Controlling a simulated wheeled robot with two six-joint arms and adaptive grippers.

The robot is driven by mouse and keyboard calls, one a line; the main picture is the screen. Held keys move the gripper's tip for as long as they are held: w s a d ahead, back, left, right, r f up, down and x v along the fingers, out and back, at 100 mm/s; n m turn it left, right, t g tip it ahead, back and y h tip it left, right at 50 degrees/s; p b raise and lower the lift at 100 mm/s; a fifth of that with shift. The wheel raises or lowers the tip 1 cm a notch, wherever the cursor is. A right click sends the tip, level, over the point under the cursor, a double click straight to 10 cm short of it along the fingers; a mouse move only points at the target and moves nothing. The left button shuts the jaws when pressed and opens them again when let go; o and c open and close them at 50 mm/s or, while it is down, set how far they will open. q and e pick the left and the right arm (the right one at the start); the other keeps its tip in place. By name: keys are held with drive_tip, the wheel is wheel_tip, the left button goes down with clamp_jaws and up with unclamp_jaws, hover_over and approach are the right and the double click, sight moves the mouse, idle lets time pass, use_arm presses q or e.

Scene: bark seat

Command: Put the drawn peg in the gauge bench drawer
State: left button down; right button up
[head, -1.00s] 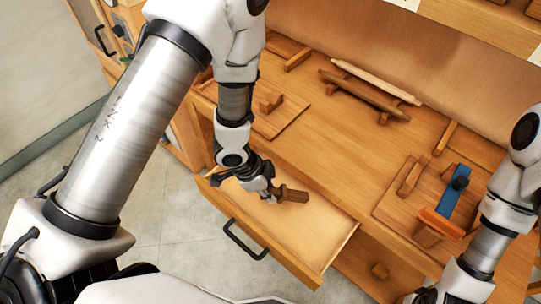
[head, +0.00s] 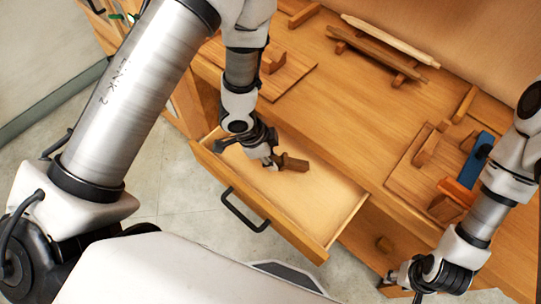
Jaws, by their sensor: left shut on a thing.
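The gauge bench drawer (head: 290,236) is pulled open below the bench top, with its black handle at the front and a bare pale floor inside. My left gripper (head: 274,161) is shut on the peg (head: 293,163), a short brown wooden piece. The peg is over the inside of the drawer; I cannot tell whether it touches the drawer floor. My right gripper (head: 397,279) is at the lower right, in front of the bench and away from the drawer. Its fingers are too small and dark to tell open from shut.
The bench top (head: 350,110) holds a long pale rod (head: 390,40) and a brown bar (head: 375,52) on wooden supports at the back. A blue piece (head: 476,158) and an orange piece (head: 456,192) stand at right, partly behind my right arm.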

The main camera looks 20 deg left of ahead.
use_arm(q)
drive_tip(key=shift+f, duration=0.65)
drive_tip(key=c, duration=0.9)
unclamp_jaws()
drive_tip(key=shift+c, duration=0.2)
drive_tip(key=shift+r, duration=0.1)
drive_tip(key=v, duration=1.1)
drive_tip(key=shift+r, duration=0.4)
drive_tip(key=shift+a, duration=0.15)
